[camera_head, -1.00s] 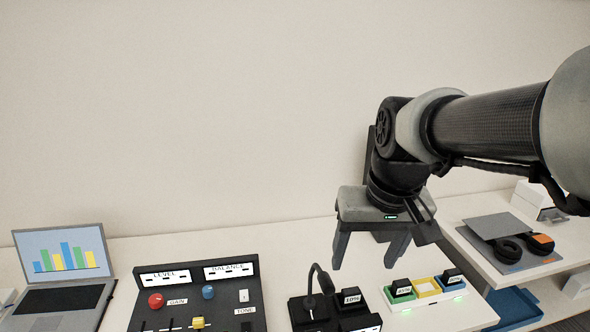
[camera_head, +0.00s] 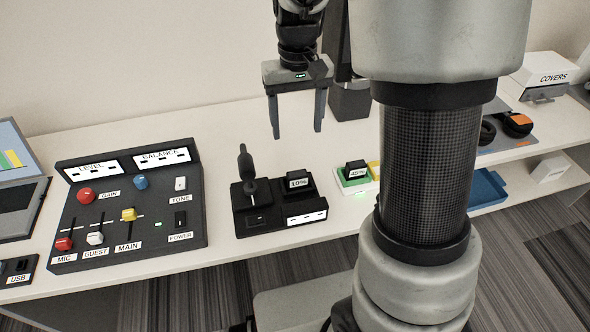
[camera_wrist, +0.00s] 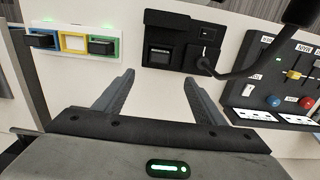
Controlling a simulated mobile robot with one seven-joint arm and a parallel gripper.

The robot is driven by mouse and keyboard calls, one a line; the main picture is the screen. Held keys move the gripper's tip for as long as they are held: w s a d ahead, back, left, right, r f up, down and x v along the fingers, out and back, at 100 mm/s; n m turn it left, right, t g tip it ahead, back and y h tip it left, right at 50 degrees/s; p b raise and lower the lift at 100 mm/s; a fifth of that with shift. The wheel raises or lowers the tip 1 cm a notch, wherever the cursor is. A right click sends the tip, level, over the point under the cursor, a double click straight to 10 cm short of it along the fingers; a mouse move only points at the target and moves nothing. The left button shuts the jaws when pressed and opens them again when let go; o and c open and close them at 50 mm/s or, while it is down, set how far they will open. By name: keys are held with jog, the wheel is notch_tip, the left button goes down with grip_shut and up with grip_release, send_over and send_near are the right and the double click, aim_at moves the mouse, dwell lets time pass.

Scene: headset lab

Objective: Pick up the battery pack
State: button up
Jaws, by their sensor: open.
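A black battery pack labelled 10% (camera_head: 298,183) sits in a black dock (camera_head: 262,222) with a microphone; it also shows in the wrist view (camera_wrist: 158,56). A second black pack (camera_head: 355,168), its label seeming to read 45%, sits in the green slot of a white charger (camera_head: 362,187). In the wrist view this pack (camera_wrist: 102,46) and another in the blue slot (camera_wrist: 41,40) flank an empty yellow slot (camera_wrist: 74,43). My gripper (camera_head: 297,131) is open and empty, fingers down, above and behind the dock. My arm hides the charger's right part in the head view.
A control panel (camera_head: 115,240) with knobs and sliders stands left of the dock, beside a laptop (camera_head: 22,208). The table behind the dock is clear.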

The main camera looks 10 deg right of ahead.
aim_at(297, 173)
notch_tip(297, 173, down, 16)
jog(key=b, duration=0.3)
jog(key=shift+s+r, duration=0.1)
jog(key=shift+r, duration=0.2)
jog(key=c, duration=1.2)
